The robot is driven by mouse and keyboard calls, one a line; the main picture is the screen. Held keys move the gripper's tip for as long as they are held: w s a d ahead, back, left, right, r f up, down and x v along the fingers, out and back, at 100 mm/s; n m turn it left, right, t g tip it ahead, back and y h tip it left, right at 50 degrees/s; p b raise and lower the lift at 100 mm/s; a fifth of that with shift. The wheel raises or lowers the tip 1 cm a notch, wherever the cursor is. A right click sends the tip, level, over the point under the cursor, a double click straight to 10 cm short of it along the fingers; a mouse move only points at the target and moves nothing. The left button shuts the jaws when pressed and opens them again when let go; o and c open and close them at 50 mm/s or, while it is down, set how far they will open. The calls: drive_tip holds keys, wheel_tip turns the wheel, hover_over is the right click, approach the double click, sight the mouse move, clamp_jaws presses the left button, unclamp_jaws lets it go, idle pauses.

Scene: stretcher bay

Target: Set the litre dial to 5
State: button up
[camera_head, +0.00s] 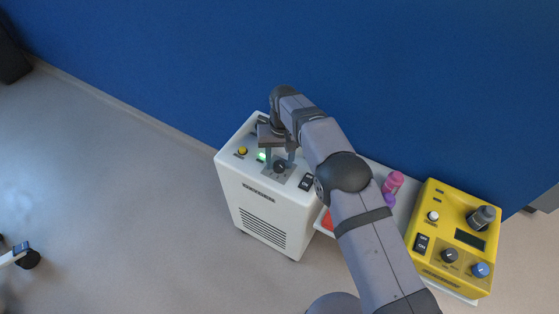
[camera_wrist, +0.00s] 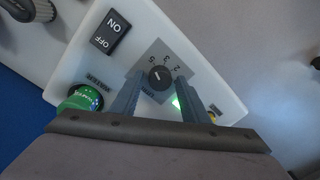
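The litre dial is a round black knob (camera_head: 279,166) on a grey numbered plate, on top of a white machine (camera_head: 243,189). The wrist view shows the same knob (camera_wrist: 160,77) with a short white line on it and the figures 5, 3 and 2 around its far side. I cannot tell for sure which figure the line marks. My gripper (camera_head: 279,154) points down over the dial. In the wrist view its two fingers (camera_wrist: 156,86) are apart, one on each side of the knob, with gaps visible. I cannot tell whether the fingertips are level with the knob.
An ON/OFF rocker switch (camera_wrist: 110,32) and a green button (camera_wrist: 80,100) sit near the dial. A yellow button (camera_head: 242,151) is on the machine's left. A yellow device (camera_head: 461,222) with knobs and a pink-topped bottle (camera_head: 393,182) stand to the right. A blue wall (camera_head: 400,80) is behind.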

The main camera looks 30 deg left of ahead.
sight(280, 164)
idle(0.3)
drive_tip(key=shift+w+d+r, duration=0.1)
drive_tip(key=shift+r, duration=3.6)
